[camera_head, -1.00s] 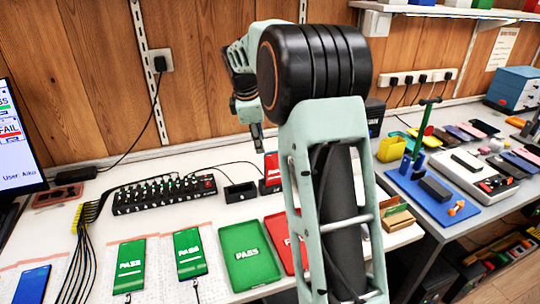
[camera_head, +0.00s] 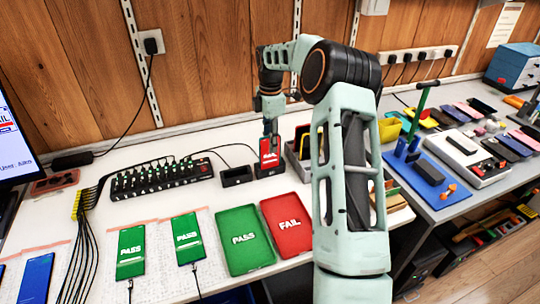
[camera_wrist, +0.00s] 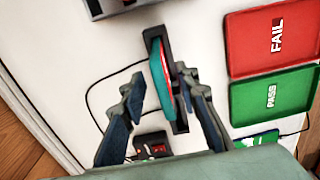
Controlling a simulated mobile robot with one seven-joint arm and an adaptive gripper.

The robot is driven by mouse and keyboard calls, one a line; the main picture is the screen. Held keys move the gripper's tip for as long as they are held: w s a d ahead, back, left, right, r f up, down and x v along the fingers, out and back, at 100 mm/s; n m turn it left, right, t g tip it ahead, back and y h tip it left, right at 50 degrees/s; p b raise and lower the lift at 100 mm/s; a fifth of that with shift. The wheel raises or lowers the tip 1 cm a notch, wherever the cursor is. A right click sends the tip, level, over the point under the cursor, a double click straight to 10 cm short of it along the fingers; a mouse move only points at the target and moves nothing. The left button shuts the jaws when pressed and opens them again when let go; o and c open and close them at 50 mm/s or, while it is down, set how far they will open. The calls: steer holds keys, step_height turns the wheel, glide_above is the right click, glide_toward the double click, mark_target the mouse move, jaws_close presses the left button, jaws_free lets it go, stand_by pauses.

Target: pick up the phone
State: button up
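A phone (camera_head: 269,150) with a red FAIL screen stands upright in a black stand on the white bench in the head view. In the wrist view the phone (camera_wrist: 158,72) shows nearly edge-on, with a teal side and a red strip. My gripper (camera_head: 270,122) is just above the phone, pointing down. In the wrist view my gripper (camera_wrist: 159,78) is open, with one finger on each side of the phone and visible gaps. Two phones with green PASS screens (camera_head: 131,248) (camera_head: 187,237) lie flat at the front left.
A green PASS tray (camera_head: 245,262) and a red FAIL tray (camera_head: 288,247) lie in front of the stand. A small black dock (camera_head: 236,177) is left of it, and a grey bin (camera_head: 299,160) is close on its right. A cabled black hub (camera_head: 160,182) stands further left.

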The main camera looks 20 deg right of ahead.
step_height(320, 180, down, 5)
steer(key=shift+s+f, duration=0.15)
steer(key=shift+a, duration=0.1)
jaws_close()
stand_by(0.3)
